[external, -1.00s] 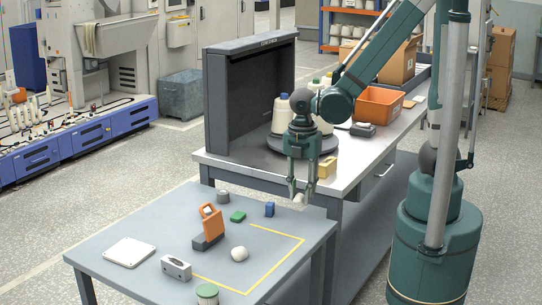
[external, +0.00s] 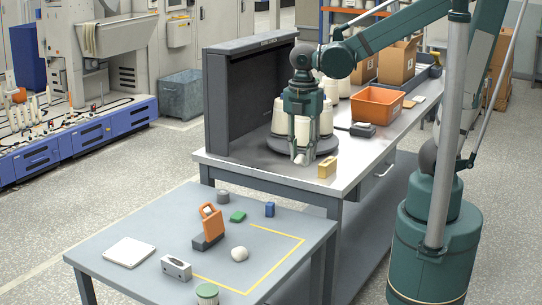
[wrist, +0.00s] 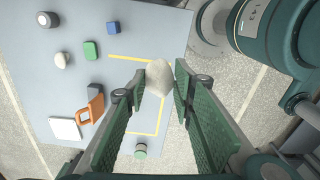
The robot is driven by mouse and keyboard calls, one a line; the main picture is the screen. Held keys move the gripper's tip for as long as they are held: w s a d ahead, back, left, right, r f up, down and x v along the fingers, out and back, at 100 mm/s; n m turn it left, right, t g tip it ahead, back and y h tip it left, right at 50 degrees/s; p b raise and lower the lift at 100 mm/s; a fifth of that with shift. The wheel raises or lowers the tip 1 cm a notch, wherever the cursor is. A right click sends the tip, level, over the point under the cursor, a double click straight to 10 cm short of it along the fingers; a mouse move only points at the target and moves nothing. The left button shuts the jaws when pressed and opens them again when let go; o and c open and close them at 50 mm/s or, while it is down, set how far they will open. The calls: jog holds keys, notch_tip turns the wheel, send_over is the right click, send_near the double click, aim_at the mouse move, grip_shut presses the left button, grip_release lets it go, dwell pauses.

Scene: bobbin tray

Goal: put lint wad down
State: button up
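The lint wad (wrist: 158,77) is a small, off-white, lumpy piece. It sits between the fingertips of my gripper (wrist: 160,82) in the wrist view, with a finger on each side. In the external view my gripper (external: 300,160) points down, well above the floor level and in front of the bobbin turntable, with the pale wad (external: 299,159) at its tips. The grey table (external: 150,215) stands lower and nearer the camera, with a yellow tape outline (external: 290,252) on it. I see the tape (wrist: 163,105) partly behind the wad and fingers.
A whitish ball (external: 239,254) lies on the table near the orange tool (external: 211,222). A green block (external: 238,216), blue block (external: 270,209), grey cylinder (external: 223,197), white plate (external: 129,252), metal box (external: 176,268) and green-lidded jar (external: 207,294) stand around. Behind are the bench's yellow block (external: 327,167) and orange bin (external: 377,107).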

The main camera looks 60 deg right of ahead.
aim_at(302, 155)
notch_tip(302, 155, up, 9)
jog(key=shift+f, duration=0.2)
jog(key=shift+w+d+r, duration=0.2)
jog(key=shift+w, duration=0.05)
jog(key=w+d+r+m+p, duration=0.4)
jog(key=w+d+m+p, duration=0.15)
jog(key=w+d, duration=0.9)
jog(key=w+d+m+p, duration=0.25)
jog(key=w+d, duration=0.25)
jog(key=d, duration=0.6)
jog(key=w+d+m+p, duration=0.25)
jog(key=w+d, duration=0.25)
jog(key=d, duration=0.5)
jog(key=s+d+f+m+p, duration=0.1)
jog(key=s+d+m+p, duration=0.15)
jog(key=d, duration=1.05)
jog(key=s+d+f+m+p, duration=0.1)
jog(key=d+f+m, duration=0.15)
jog(key=d, duration=0.95)
jog(key=s+d+f+m+p, duration=0.15)
jog(key=d+m, duration=0.25)
jog(key=d, duration=0.9)
notch_tip(302, 155, down, 10)
jog(key=shift+f, duration=0.2)
